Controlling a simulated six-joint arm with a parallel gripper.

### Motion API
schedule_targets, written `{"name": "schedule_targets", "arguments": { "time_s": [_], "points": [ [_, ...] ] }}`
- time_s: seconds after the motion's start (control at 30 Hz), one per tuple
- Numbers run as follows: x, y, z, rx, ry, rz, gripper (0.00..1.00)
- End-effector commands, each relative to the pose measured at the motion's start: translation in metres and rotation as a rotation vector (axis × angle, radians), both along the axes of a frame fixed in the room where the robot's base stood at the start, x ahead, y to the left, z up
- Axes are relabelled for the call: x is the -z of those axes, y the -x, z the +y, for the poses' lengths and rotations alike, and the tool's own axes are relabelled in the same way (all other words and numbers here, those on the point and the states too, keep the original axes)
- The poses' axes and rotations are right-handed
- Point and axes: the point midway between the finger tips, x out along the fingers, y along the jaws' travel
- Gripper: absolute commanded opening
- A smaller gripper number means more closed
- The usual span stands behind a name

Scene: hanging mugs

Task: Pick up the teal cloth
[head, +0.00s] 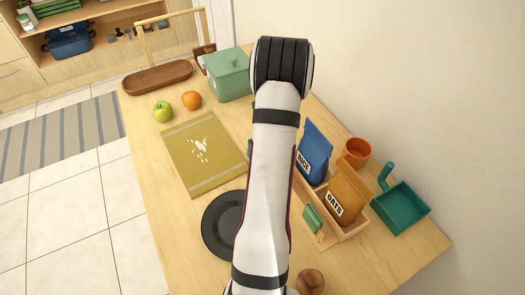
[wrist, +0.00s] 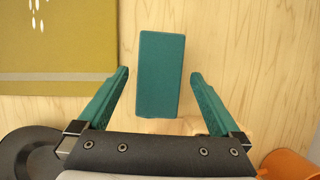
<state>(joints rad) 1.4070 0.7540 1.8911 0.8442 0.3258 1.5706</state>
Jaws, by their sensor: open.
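A teal rectangular piece, which looks like the folded teal cloth (wrist: 160,60), lies on the wooden table in the wrist view. My gripper (wrist: 159,73) is open, with one teal finger on each side of the cloth's lower half. Gaps of bare wood show between the cloth and both fingers. I cannot tell how high the fingertips are above the table.
An olive mat (head: 205,155) and a dark plate (head: 222,228) lie left of my arm. A green lidded box (head: 228,76) stands behind. A wooden tray (head: 352,229) with bags, an orange cup (head: 357,151) and a teal dustpan (head: 401,208) are at right.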

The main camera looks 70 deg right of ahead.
Motion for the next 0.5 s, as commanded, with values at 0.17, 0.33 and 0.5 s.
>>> {"name": "schedule_targets", "arguments": {
  "time_s": [0.17, 0.33, 0.5],
  "points": [
    [0.0138, -0.0047, -0.0041, -0.002, 0.001, 0.001, 1.0],
    [0.0133, -0.0046, -0.0039, -0.003, 0.001, 0.001, 1.0],
    [0.014, -0.0046, -0.0037, -0.003, 0.001, 0.001, 1.0]
  ]
}}
